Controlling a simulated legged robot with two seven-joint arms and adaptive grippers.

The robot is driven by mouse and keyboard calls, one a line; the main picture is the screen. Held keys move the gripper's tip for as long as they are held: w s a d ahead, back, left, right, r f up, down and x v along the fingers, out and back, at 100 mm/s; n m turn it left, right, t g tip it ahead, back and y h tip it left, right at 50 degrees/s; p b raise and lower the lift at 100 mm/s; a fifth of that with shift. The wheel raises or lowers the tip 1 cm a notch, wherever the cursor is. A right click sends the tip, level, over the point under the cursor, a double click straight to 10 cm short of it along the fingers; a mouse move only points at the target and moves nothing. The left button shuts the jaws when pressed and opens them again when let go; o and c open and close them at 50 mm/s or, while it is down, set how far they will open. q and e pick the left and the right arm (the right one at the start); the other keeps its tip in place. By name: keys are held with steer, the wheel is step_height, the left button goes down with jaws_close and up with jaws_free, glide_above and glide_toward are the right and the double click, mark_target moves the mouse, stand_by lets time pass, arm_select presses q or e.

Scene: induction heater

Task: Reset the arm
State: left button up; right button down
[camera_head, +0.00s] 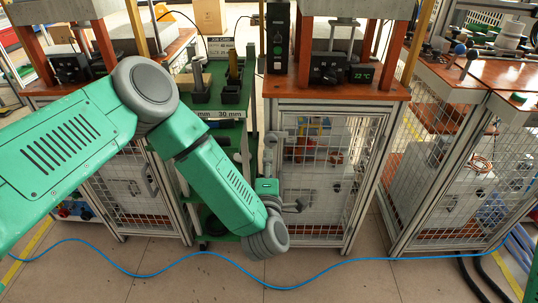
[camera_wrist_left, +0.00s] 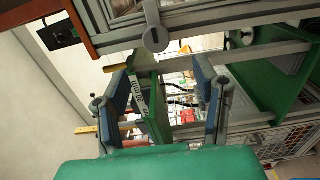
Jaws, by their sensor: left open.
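My left arm, green with grey joints, comes in from the left in the head view and bends down in front of the green rack (camera_head: 226,110). Its gripper (camera_head: 284,196) is partly hidden by the wrist, in front of the middle caged cabinet. In the left wrist view, the left gripper (camera_wrist_left: 163,85) has its two blue-padded fingers wide apart. A green panel with a white label (camera_wrist_left: 150,105) shows between them; I cannot tell how far beyond the fingers it is. Nothing is held. My right gripper is in neither view.
Another mesh cabinet (camera_head: 440,165) stands right. A blue cable (camera_head: 330,274) crosses the floor. The floor in front is otherwise mostly clear.

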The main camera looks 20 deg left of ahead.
arm_select(q)
steer(key=shift+s+d, duration=0.15)
steer(key=shift+s, duration=0.35)
steer(key=s+f+m+g+h+p, duration=0.3)
steer(key=s+f+m+g+h, duration=0.45)
steer(key=s+f+m, duration=0.65)
steer(key=s+a+m+g, duration=0.2)
steer(key=s+a+g, duration=0.1)
steer(key=s, duration=0.4)
steer(key=s+a+r+m+g+y, duration=0.1)
steer(key=s+a+m+g, duration=0.2)
steer(key=s, duration=0.4)
steer(key=s+a+m+g+y+p, duration=0.1)
steer(key=s+a+m+g, duration=0.2)
steer(key=s+a, duration=0.2)
steer(key=s, duration=0.2)
steer(key=shift+s+a+r, duration=0.15)
steer(key=shift+s+r, duration=0.25)
